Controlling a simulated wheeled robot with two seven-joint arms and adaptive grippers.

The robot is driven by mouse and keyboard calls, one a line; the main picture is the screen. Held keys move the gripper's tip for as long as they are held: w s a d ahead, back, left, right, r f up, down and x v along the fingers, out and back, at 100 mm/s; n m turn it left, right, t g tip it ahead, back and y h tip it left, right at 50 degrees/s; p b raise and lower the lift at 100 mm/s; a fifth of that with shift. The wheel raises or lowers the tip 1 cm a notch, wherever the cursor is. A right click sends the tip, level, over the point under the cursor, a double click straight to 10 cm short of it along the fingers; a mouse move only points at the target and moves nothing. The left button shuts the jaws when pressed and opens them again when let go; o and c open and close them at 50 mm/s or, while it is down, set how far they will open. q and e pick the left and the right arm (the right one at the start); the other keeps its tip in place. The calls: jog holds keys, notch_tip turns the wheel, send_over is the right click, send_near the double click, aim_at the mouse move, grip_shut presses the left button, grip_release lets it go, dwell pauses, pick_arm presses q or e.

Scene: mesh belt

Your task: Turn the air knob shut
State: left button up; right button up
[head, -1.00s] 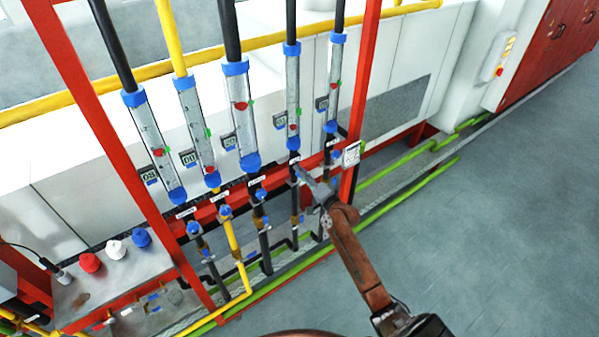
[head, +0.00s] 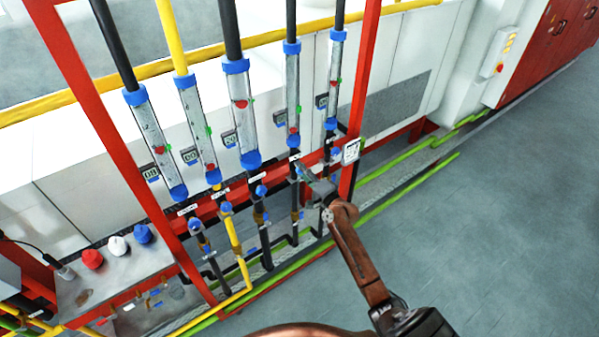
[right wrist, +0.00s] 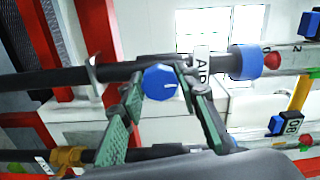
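The air knob (right wrist: 160,82) is a round blue knob with a white mark, on a dark pipe beside a white label (right wrist: 203,68) reading AIR. My right gripper (right wrist: 160,78) has its fingertips on either side of the knob, closed in against it. My left gripper is not in view.
Other flow tubes with blue caps stand alongside, with blue knobs below, such as one (head: 226,208) on the yellow pipe. A red frame post (head: 362,95) stands just right of the gripper. Green pipes (head: 400,200) run low behind. The floor at right is clear.

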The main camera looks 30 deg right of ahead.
jog(key=o, duration=0.4)
jog(key=s, duration=0.8)
jog(key=s+d, duration=0.1)
jog(key=s, duration=0.3)
jog(key=shift+f, duration=0.1)
